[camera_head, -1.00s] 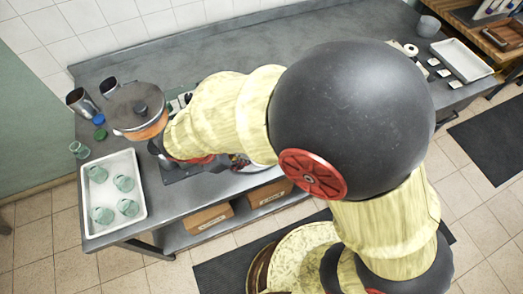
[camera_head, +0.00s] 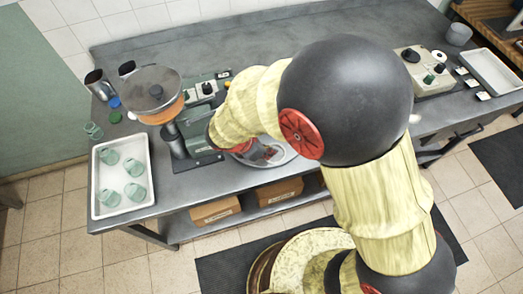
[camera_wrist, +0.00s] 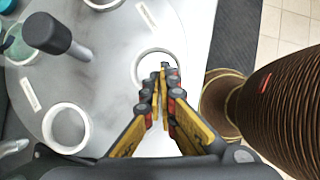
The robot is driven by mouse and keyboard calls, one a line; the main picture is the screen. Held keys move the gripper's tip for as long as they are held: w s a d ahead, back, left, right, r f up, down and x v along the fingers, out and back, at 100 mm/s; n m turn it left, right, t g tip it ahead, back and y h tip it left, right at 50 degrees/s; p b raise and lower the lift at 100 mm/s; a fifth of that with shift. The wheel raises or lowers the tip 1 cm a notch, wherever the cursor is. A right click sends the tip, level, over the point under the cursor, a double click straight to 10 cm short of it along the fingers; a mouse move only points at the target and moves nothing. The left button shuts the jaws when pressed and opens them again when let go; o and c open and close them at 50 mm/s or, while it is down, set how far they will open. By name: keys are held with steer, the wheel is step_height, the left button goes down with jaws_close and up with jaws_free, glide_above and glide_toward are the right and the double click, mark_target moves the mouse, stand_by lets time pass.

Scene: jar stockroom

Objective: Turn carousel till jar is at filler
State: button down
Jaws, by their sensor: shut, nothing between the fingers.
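The carousel (camera_wrist: 110,90) is a grey disc with white ring seats, filling much of the wrist view. A dark peg handle (camera_wrist: 57,36) stands up from it at the upper left. A greenish glass jar (camera_wrist: 18,48) shows partly at the left edge, beside the handle. My gripper (camera_wrist: 162,85) is shut and empty over the disc's right side, its fingertips overlapping a white ring (camera_wrist: 155,62) in the picture; contact cannot be told. In the head view, the carousel (camera_head: 277,153) is mostly hidden by my arm. The filler (camera_head: 150,92), with a lidded, orange-banded hopper, stands left of it.
A white tray (camera_head: 107,205) with several green jars sits at the bench's left end. Metal cups (camera_head: 100,86) stand behind it. A control box (camera_head: 424,72) and an empty white tray (camera_head: 492,72) are at the right. Open bench lies along the back.

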mark_target(277, 154)
steer(key=shift+w+d+f+b, duration=0.15)
steer(key=shift+w+d+f, duration=0.2)
steer(key=shift+d, duration=0.25)
steer(key=shift+w+d+f+b, duration=0.15)
steer(key=shift+w+d+f, duration=0.2)
steer(key=shift+d, duration=0.2)
steer(key=shift+d, duration=0.1)
steer(key=shift+w+d+n, duration=0.1)
steer(key=shift+d+n, duration=0.1)
steer(key=shift+n, duration=0.1)
